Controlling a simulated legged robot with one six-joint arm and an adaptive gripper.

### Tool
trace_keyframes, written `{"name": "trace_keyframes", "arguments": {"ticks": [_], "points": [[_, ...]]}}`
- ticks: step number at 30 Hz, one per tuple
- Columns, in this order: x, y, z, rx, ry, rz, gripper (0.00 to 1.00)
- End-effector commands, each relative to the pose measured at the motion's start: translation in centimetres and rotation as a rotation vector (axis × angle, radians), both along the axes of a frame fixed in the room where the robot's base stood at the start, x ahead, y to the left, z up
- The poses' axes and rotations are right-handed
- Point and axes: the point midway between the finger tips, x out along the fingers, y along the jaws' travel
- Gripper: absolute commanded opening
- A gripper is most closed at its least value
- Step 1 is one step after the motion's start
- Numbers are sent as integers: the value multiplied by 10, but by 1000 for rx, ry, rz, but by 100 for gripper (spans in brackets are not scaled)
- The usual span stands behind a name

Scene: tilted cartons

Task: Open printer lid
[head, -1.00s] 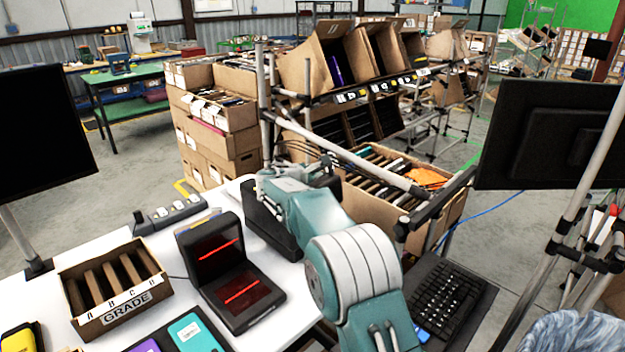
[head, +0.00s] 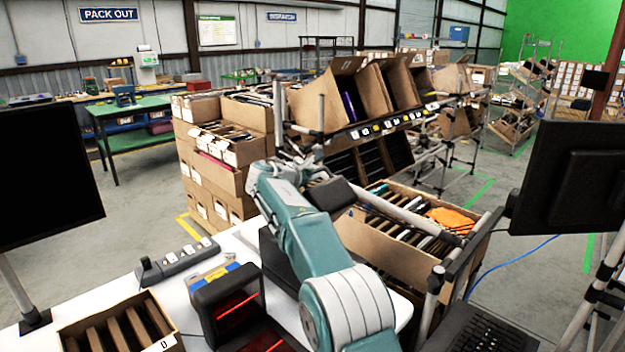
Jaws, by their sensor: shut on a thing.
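A dark box (head: 272,262) stands on the white table, partly hidden behind my teal arm. I cannot tell for sure that it is the printer, and no lid can be made out on it. My arm reaches up and away over the table's far edge. My gripper (head: 302,165) is at its far end, small and dark against the cartons behind. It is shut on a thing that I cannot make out. A dark block (head: 336,195) shows just right of the wrist; I cannot tell what it is.
A black device with red light lines (head: 228,302) stands left of the arm. A divided carton tray (head: 165,348) and a grey strip with buttons (head: 178,261) are farther left. Monitors flank the table. A keyboard (head: 485,335) is right. Stacked cartons (head: 215,180) stand behind.

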Motion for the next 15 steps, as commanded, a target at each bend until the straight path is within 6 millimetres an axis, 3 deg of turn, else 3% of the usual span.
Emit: {"name": "trace_keyframes", "arguments": {"ticks": [15], "points": [[5, 7, -5, -2, 9, 1, 0]]}}
